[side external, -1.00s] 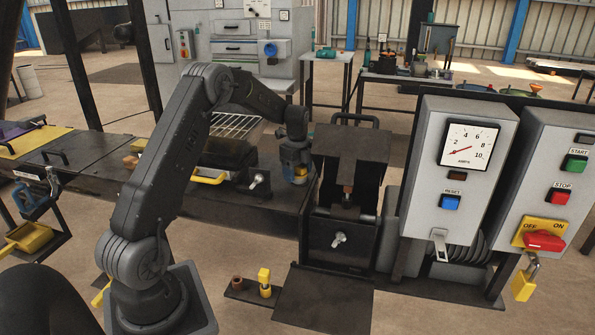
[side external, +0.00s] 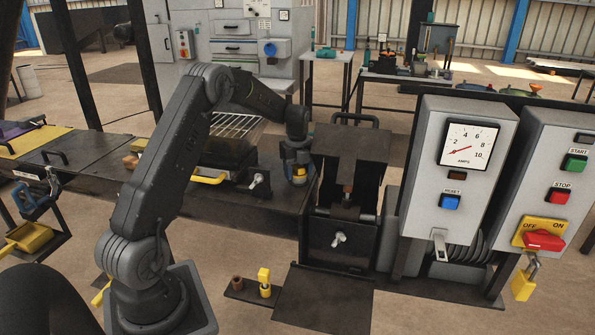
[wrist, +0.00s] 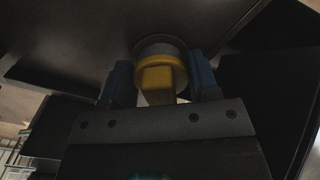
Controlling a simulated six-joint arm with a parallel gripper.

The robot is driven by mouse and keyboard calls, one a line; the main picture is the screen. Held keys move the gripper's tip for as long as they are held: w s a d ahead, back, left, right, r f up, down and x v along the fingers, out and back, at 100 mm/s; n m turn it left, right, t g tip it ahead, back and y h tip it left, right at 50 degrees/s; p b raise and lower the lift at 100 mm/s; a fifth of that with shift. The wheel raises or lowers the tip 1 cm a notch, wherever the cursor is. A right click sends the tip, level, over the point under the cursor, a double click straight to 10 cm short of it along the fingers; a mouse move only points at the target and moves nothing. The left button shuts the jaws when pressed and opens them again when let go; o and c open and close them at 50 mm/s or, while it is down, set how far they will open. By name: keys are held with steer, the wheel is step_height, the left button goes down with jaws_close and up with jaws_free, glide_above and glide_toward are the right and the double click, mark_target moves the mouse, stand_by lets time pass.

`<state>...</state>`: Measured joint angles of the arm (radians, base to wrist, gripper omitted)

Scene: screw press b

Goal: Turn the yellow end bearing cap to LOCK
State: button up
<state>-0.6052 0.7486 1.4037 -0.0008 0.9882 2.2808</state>
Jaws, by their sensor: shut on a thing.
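The yellow end bearing cap (wrist: 158,82) shows in the wrist view as a round rim with a raised block in front, seated on a grey round part. My gripper (wrist: 161,80) has a blue finger on each side of the cap and is shut on it. In the side external view my gripper (side external: 296,172) is at the end of the press bed, beside the dark box housing. There the cap is small and mostly hidden by the fingers. No LOCK mark is readable in either view.
A dark open-topped housing (side external: 345,185) stands just right of my gripper. A yellow-handled lever (side external: 208,180) and a small clamp (side external: 259,183) are to its left on the bed. Grey control boxes (side external: 462,165) stand farther right.

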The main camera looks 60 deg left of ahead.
steer(key=shift+f+m, duration=0.1)
steer(key=shift+m, duration=0.2)
steer(key=m, duration=0.3)
steer(key=shift+d+f+m, duration=0.1)
steer(key=shift+m, duration=0.6)
steer(key=shift+f+m, duration=0.15)
steer(key=shift+m, duration=1.55)
steer(key=shift+c, duration=0.3)
steer(key=o, duration=1.1)
steer(key=shift+w, duration=0.1)
steer(key=shift+c, duration=0.2)
steer(key=shift+r, duration=0.2)
step_height(320, 180, up, 14)
